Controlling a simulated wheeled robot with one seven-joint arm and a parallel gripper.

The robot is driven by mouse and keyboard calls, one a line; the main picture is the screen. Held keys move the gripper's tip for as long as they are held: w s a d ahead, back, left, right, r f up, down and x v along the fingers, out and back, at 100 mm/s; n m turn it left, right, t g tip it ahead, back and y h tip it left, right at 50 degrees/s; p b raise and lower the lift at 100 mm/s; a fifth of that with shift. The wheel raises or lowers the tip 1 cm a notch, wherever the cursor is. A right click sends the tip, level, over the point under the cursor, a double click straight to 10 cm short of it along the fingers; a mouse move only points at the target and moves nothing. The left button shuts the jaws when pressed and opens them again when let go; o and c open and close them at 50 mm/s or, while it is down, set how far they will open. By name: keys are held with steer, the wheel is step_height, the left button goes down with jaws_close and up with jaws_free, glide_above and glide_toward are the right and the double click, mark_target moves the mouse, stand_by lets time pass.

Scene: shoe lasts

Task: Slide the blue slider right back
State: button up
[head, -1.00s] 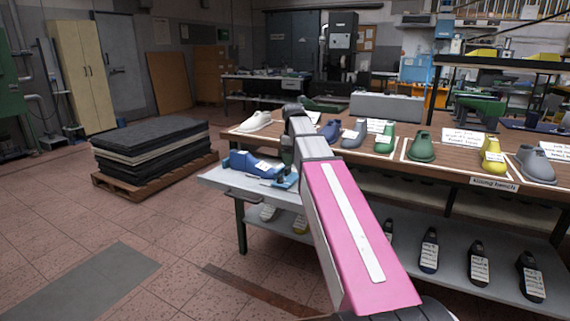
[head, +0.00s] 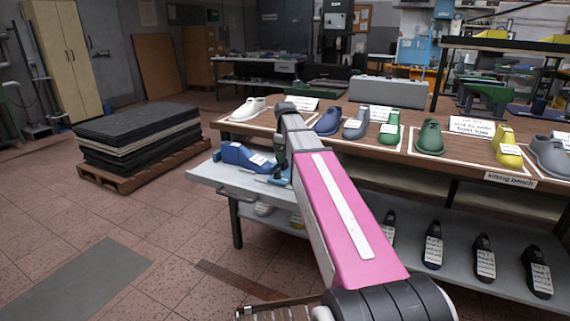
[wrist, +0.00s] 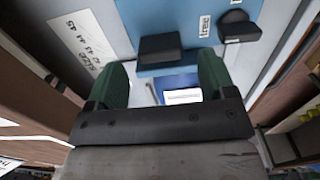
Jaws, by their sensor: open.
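In the wrist view a light blue plate (wrist: 185,22) lies on a grey surface, with a black block (wrist: 160,48) and a rounded black knob (wrist: 238,27) on it. I cannot tell for sure which part is the slider. My gripper (wrist: 164,62) is open, its two green fingers apart and empty, with the black block just beyond the gap between the tips. A darker blue piece with a white label (wrist: 183,97) shows between the fingers.
These stand on a grey side shelf (head: 215,176) at the left end of the kitting bench (head: 460,170), which carries several shoe lasts and cards. A pallet of dark sheets (head: 140,135) stands to the left. The floor between is clear.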

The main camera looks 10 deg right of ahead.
steer(key=shift+f, duration=2.05)
steer(key=c, duration=1.3)
steer(key=s+d, duration=0.1)
steer(key=d, duration=0.1)
steer(key=s+d, duration=0.2)
steer(key=d, duration=0.1)
steer(key=s+d, duration=0.2)
steer(key=shift+s+d, duration=0.15)
steer(key=shift+s, duration=0.05)
steer(key=o, duration=1.3)
steer(key=shift+d, duration=0.1)
steer(key=shift+r, duration=0.1)
step_height(320, 180, up, 11)
